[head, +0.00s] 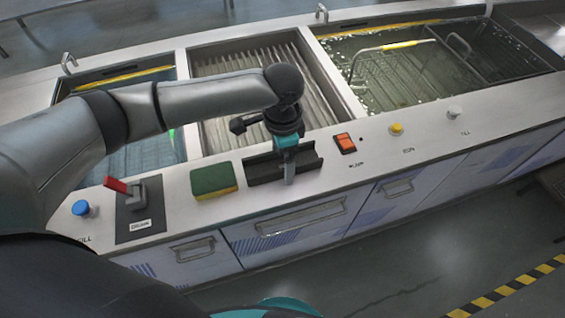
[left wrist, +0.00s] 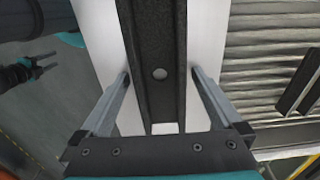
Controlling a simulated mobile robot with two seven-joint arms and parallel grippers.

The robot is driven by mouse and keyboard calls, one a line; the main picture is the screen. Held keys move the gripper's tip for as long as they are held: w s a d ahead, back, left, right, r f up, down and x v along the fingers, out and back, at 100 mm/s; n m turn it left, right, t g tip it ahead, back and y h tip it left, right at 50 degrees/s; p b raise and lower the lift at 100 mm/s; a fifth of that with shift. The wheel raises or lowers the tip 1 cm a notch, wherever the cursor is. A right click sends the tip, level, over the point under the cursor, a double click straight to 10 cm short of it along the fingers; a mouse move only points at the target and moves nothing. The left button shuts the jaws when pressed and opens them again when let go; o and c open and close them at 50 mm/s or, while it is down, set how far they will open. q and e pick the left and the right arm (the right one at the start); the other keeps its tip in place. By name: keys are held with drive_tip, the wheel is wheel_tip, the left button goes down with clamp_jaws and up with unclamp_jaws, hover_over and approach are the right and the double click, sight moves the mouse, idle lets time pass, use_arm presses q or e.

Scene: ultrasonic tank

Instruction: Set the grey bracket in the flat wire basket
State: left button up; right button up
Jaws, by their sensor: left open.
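The grey bracket is a long dark channel with a round hole; it lies on the white front ledge in the head view (head: 312,158). In the left wrist view the bracket (left wrist: 160,42) runs between my left fingers. My left gripper (head: 287,172) is open, with a finger on each side of the bracket (left wrist: 163,75); whether they touch it I cannot tell. The flat wire basket (head: 388,98) appears to lie in the right, liquid-filled tank, with a yellow-gripped handle. My right gripper (left wrist: 42,65) shows small in the left wrist view, its fingers apart.
A green-yellow sponge (head: 213,180) and a red-handled lever (head: 125,190) are left of the bracket. An orange switch (head: 345,143) and a yellow knob (head: 396,129) are right. The middle tank has a ribbed interior (head: 235,62). Tank rims divide the bays.

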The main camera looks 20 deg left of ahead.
use_arm(q)
clamp_jaws()
idle(0.7)
